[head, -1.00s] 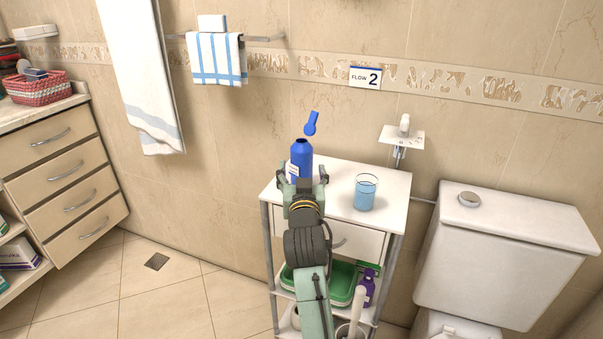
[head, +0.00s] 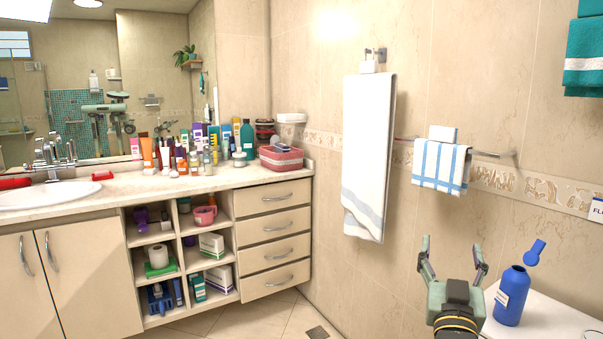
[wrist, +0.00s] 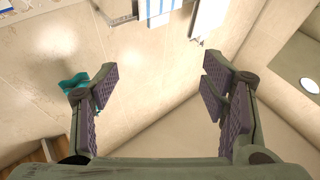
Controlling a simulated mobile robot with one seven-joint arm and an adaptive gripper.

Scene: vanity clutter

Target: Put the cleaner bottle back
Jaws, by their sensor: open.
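A blue bottle (head: 511,295), which looks like the cleaner bottle, stands upright on the white stand (head: 550,318) at the lower right of the head view. Its dark mouth is uncovered. A blue cap-like piece (head: 536,252) shows just above and right of the mouth; I cannot tell how it is attached. My gripper (head: 452,252) is left of the bottle and apart from it, with its fingers spread and nothing between them. In the wrist view my gripper (wrist: 158,78) is also open and empty, with wall and floor beyond it. The bottle is not visible there.
A vanity counter (head: 135,187) crowded with bottles and tubes stands at left. Below it are open cubbies (head: 180,252) with mixed items and a column of drawers (head: 272,238). A white towel (head: 368,155) and a striped towel (head: 440,166) hang on the wall. Floor near the drain (head: 318,332) looks clear.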

